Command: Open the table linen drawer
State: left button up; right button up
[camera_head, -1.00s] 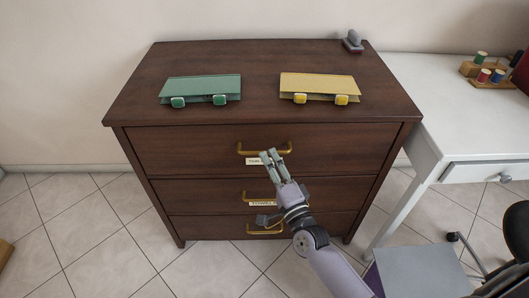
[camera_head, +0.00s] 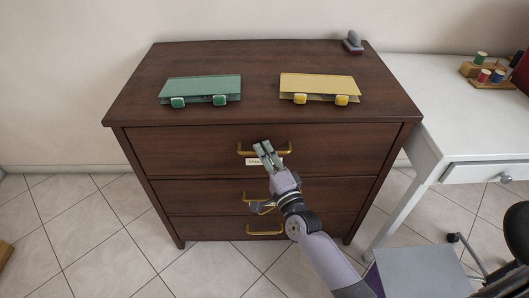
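A dark brown wooden dresser (camera_head: 190,143) has three stacked drawers, all closed. The top drawer has a brass bar handle (camera_head: 243,152) with a small white label (camera_head: 252,162) below it; the label is partly covered and I cannot read it in full. The middle drawer's brass handle (camera_head: 250,196) is partly behind my arm, and its label is hidden. My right gripper (camera_head: 264,148) is at the middle of the top handle, its fingertips overlapping the bar. I cannot tell whether its fingers are closed around the bar. My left gripper is not in view.
A green folder-like object (camera_head: 200,87) and a yellow one (camera_head: 318,85) lie on the dresser top, with a grey stamp-like object (camera_head: 353,41) at the back right. A white desk (camera_head: 440,100) stands close at the right.

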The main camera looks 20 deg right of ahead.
grip_shut()
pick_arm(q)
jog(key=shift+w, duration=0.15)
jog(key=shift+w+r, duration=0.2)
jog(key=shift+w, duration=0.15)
pick_arm(e)
jog(key=shift+f, duration=0.1)
